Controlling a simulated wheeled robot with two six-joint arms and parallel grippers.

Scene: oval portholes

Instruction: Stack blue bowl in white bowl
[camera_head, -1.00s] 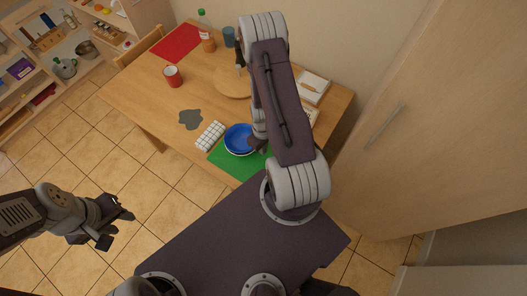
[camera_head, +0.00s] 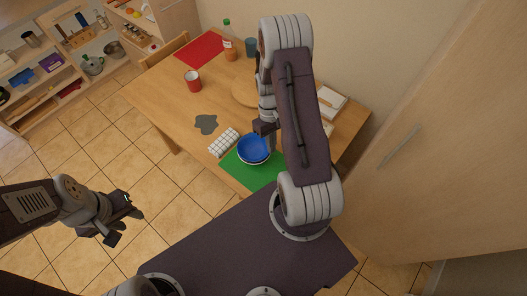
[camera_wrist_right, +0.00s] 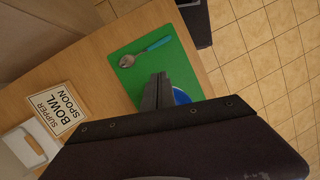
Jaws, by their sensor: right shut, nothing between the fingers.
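The blue bowl (camera_head: 253,147) sits in the white bowl (camera_head: 254,163), whose pale rim shows as a thin line below it, on the green mat. A sliver of the blue bowl (camera_wrist_right: 181,96) shows beside my fingers in the right wrist view; the rest is hidden. My right gripper (camera_head: 266,128) is at the bowls' upper right edge in the head view; its fingers (camera_wrist_right: 158,88) are together and empty in the wrist view. I cannot tell whether it touches the bowl. My left gripper (camera_head: 126,222) hangs over the floor, empty, its fingers apart.
The green mat (camera_wrist_right: 130,88) carries a spoon (camera_wrist_right: 143,52) in the wrist view. A tall cabinet (camera_head: 440,130) stands to the right.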

